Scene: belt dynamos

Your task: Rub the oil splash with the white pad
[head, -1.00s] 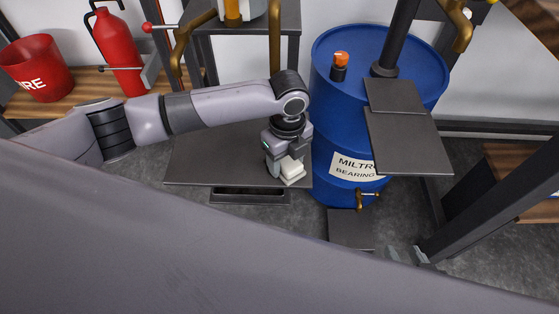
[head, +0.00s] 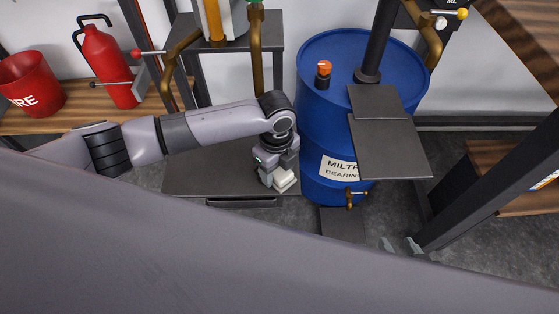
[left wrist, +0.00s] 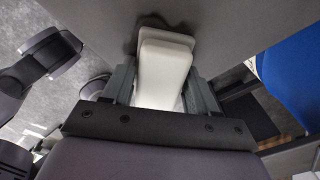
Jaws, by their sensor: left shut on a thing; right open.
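My left gripper (head: 280,172) is shut on the white pad (head: 285,181), near the front right corner of the grey tabletop (head: 215,172). In the left wrist view, the white pad (left wrist: 161,68) sits between the fingers, with its far end at the grey surface. A dark patch (left wrist: 150,22) shows around that far end; I cannot tell whether it is the oil splash or shadow. The oil splash cannot be made out in the head view. My right gripper's fingertips (head: 401,246) show apart and empty at the lower right, partly hidden by my body.
A blue barrel (head: 320,130) stands just right of the tabletop. Flat grey plates (head: 390,150) jut out in front of it. A red fire bucket (head: 32,82) and a red extinguisher (head: 108,62) stand on a wooden shelf at the left. The tabletop's left part is clear.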

